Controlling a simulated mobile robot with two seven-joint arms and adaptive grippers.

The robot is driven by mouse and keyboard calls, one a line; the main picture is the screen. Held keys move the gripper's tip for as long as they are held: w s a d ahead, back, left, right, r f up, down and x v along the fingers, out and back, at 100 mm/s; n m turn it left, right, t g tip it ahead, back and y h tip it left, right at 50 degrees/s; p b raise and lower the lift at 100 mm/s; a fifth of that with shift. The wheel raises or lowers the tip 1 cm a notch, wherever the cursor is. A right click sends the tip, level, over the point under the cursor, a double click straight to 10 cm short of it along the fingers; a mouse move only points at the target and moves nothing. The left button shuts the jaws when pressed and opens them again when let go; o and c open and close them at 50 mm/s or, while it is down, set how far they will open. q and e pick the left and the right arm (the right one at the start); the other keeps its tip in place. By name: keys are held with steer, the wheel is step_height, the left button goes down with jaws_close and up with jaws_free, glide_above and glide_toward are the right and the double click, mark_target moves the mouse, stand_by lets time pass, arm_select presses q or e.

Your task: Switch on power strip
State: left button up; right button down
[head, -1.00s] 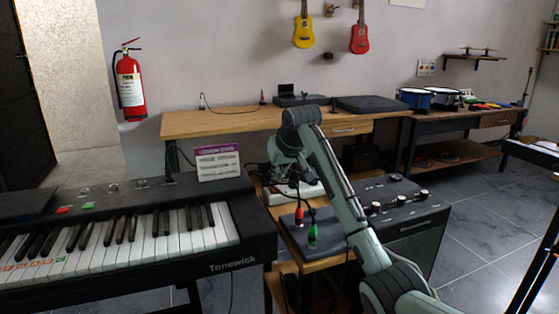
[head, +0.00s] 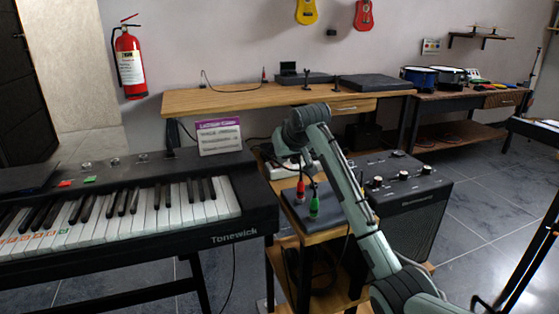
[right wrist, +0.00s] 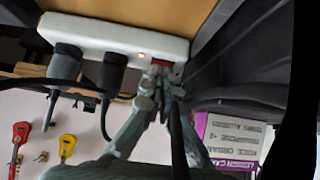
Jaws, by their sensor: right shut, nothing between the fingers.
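The white power strip (right wrist: 110,37) runs across the top of the right wrist view, with black plugs (right wrist: 113,70) in it. A small lit red spot (right wrist: 143,55) shows on its edge. A red part, likely the switch (right wrist: 162,63), shows at the strip's right end. My right gripper (right wrist: 164,82) is shut and empty, its fingertips at or very near this red part; I cannot tell if they touch. In the head view the strip (head: 314,166) lies on the small wooden stand, partly hidden by my right arm. My left gripper is not in view.
Red and green connectors (head: 314,206) stand in front of the strip. A black amplifier (head: 405,205) is at the right. A wooden desk (head: 230,102) stands behind.

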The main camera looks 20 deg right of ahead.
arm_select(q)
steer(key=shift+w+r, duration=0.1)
arm_select(e)
steer(key=shift+r+p, duration=0.75)
steer(key=shift+r, duration=0.1)
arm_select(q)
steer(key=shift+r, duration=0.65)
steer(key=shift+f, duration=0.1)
